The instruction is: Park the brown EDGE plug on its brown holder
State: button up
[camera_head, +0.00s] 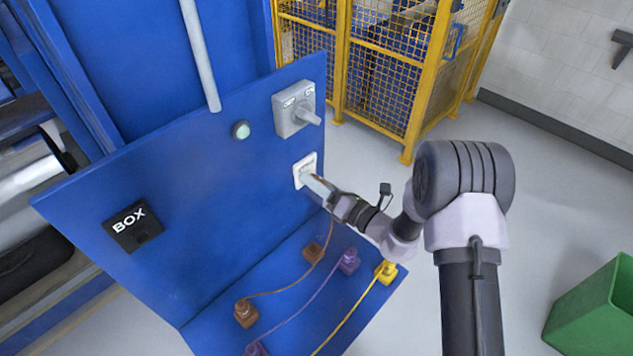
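The brown cable runs from a brown base (246,313) on the low blue ledge, past the brown holder (313,253), and up toward my gripper (316,182). My gripper is at the white socket (303,168) on the upright blue panel. A small brown-orange part (319,179), probably the brown plug, shows at the fingertips against the socket. The fingers hide most of it, and I cannot tell whether they grip it or whether it is seated. No plug is visible on the brown holder.
A purple plug (348,261) and a yellow plug (386,271) with their cables sit on the ledge beside the brown holder. A grey rotary switch (299,108) juts out above the socket. A yellow fence (390,75) stands behind; a green bin (597,310) is at the right.

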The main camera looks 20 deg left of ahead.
jog(key=o, duration=0.4)
jog(key=shift+c, duration=0.2)
jog(key=shift+d, duration=0.1)
jog(key=p+v, duration=0.1)
jog(key=v, duration=1.6)
jog(key=shift+d, duration=0.1)
